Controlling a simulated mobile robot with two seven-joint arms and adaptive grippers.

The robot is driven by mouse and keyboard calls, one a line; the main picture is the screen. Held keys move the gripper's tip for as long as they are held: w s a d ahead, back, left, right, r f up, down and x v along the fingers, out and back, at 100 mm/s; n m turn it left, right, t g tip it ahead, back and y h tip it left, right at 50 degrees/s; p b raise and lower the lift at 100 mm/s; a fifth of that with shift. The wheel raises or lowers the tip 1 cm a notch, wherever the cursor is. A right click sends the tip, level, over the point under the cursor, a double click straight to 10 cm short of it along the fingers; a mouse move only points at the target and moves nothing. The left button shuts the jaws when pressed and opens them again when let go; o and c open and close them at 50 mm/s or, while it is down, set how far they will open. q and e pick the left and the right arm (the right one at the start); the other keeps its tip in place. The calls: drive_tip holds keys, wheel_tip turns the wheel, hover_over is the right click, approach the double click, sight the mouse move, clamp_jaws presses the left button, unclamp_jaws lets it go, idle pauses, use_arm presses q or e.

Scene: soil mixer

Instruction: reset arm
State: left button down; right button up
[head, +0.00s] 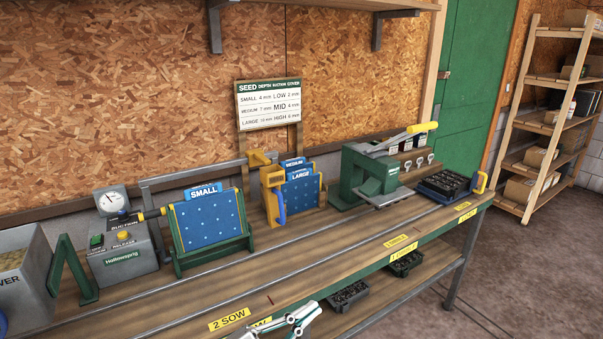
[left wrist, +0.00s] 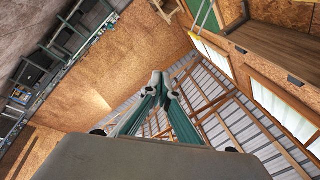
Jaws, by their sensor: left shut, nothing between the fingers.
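My left gripper (head: 302,316) shows at the bottom edge of the head view, in front of the bench's front edge, with nothing in it. In the left wrist view its fingers (left wrist: 160,88) are closed together, empty, with wall panels and roof beams beyond them. My right gripper is in neither view.
The long wooden bench (head: 330,247) bears a suction box with a gauge (head: 124,260), a blue SMALL plate (head: 208,220) on a green stand, a rack with MEDIUM and LARGE plates (head: 300,190), a green press (head: 372,175) and a black tray (head: 444,186). Shelves (head: 545,130) stand right.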

use_arm(q)
drive_tip(key=s+a+f+n+t+y, duration=0.3)
drive_tip(key=a+f+n+y, duration=0.9)
drive_tip(key=f, duration=0.4)
drive_tip(key=s+a+f+n+g+y, duration=0.3)
drive_tip(key=s+a+f+n+g, duration=0.1)
drive_tip(key=s+a+f, duration=0.7)
drive_tip(key=s+f+n, duration=0.1)
drive_tip(key=s+f, duration=0.2)
drive_tip(key=shift+a+f, duration=0.25)
drive_tip(key=shift+f, duration=0.1)
